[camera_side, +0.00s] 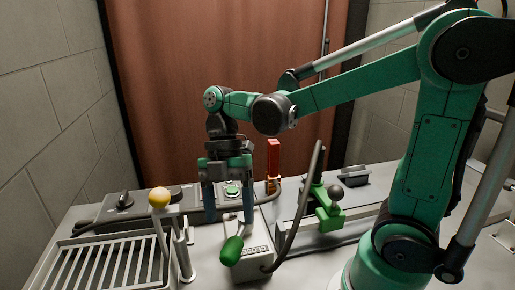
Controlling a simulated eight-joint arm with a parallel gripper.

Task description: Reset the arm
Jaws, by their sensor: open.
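My gripper (229,217) points down from the wrist, above the middle of the bench. Its two fingers are apart, with one on each side of a green button (232,188) seen between them from this view. Nothing shows held between the fingers. The fingertips hang just behind a lever with a green grip (231,251); I cannot tell whether they touch anything. My green arm reaches in from the right, with its elbow raised.
A yellow ball knob (159,197) on a stick stands left, by a slatted grey tray (105,262). A red block (273,158) stands behind my gripper. A green clamp (325,205) with a dark ball knob and a tall grey lever (306,195) stand to the right.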

